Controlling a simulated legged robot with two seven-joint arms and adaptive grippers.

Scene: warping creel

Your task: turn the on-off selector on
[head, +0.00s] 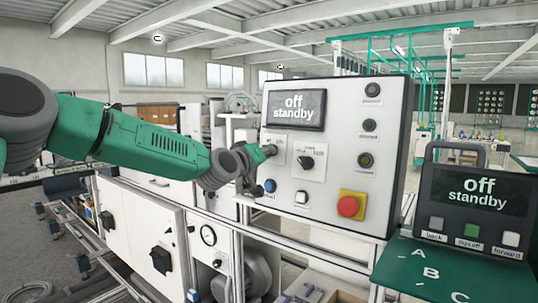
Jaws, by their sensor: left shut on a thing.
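The white control panel (385,110) faces me with a dark display (296,109) reading "off standby". The on-off selector (281,157) is at the panel's left side; only part of its pale plate shows, and its knob is hidden by my gripper. My left gripper (264,154) reaches in from the left and is shut on this selector at the panel face. A second selector (307,163) with a black knob sits just right of it, apart from the gripper. My right gripper is not in view.
Below are a blue button (270,186), a white button (301,197) and a red emergency stop (347,206) on a yellow plate. Black round fittings line the panel's right side. A separate console (475,203) at right also reads "off standby", above a green shelf (415,268).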

